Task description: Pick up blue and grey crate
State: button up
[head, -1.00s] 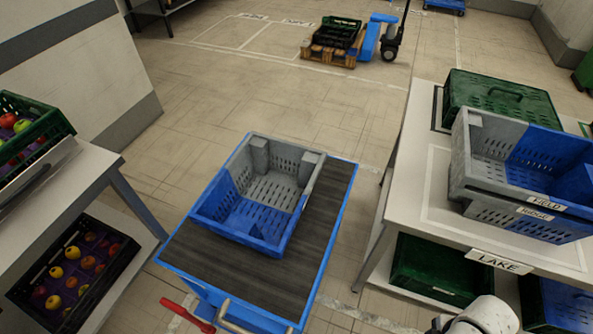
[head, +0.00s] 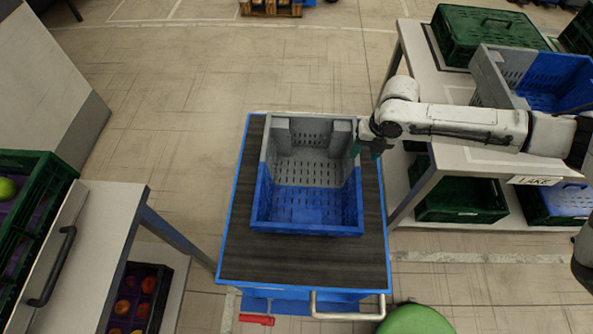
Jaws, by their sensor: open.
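A blue and grey crate (head: 308,208) sits upright and empty on the dark top of a blue-edged cart (head: 240,260). Its far half is grey and its near half blue. My gripper (head: 367,150) is open at the crate's upper right side, by the grey part of the right wall. I cannot tell whether its fingers straddle or touch the rim; the wrist partly hides them. Another blue and grey crate (head: 497,78) stands on the table at the right, partly hidden behind my arm.
The right table (head: 425,75) also bears a green crate (head: 485,35), with more crates on its lower shelf. A left table (head: 100,225) holds green crates (head: 50,190) of fruit. Floor beyond the cart is free.

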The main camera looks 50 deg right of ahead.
aim_at(358, 166)
jog(key=f, duration=0.4)
jog(key=shift+w+a+f, duration=0.25)
jog(key=shift+f, duration=0.1)
jog(key=shift+a+f+p, duration=0.15)
jog(key=shift+f+p, duration=0.4)
jog(key=shift+f, duration=2.3)
grip_shut()
jog(key=shift+w, duration=0.1)
